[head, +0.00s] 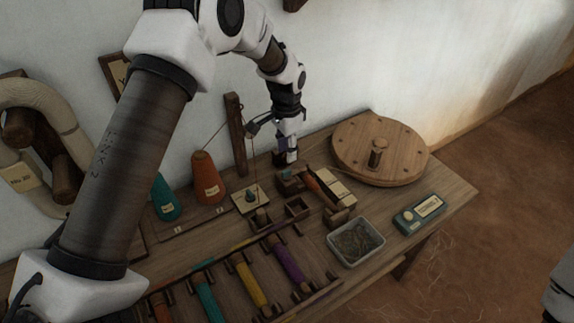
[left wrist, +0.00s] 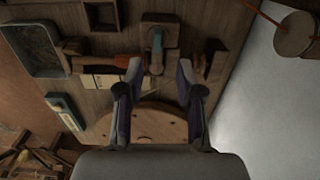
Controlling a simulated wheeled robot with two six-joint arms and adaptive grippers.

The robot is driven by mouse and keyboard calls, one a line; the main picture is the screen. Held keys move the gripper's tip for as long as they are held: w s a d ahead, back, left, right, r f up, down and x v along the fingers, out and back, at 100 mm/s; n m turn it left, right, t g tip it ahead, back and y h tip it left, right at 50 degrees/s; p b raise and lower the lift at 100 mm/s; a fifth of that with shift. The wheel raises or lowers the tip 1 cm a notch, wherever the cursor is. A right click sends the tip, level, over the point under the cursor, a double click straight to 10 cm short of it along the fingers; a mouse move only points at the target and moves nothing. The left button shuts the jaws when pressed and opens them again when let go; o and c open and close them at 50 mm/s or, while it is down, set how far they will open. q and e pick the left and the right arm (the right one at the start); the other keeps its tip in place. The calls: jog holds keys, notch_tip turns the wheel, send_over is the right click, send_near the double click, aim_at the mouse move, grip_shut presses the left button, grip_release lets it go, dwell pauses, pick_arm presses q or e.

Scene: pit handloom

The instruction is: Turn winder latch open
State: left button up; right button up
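The winder (head: 316,188) stands on the table with an orange-red spindle between wooden blocks; it also shows in the left wrist view (left wrist: 102,65). At its far end, a small teal lever (left wrist: 157,42), which looks like the latch, sits on a wooden block (left wrist: 162,22). In the head view, the block (head: 290,182) is just below my left gripper (head: 286,158). My left gripper also shows in the left wrist view (left wrist: 159,78), open and empty, its fingers either side of the lever's line. I cannot tell whether they touch the lever. My right gripper is out of view.
A round wooden disc (head: 381,148) lies right of the winder. A grey bin (head: 356,242) and a teal device (head: 420,213) are near the front edge. An orange cone (head: 207,178) and a wooden post (head: 236,135) stand to the left. The wall is close behind.

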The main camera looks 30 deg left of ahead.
aim_at(286, 170)
pick_arm(q)
notch_tip(286, 170, down, 7)
jog(key=shift+s, duration=0.15)
jog(key=shift+s+d+r, duration=0.1)
jog(key=shift+r, duration=0.05)
grip_shut()
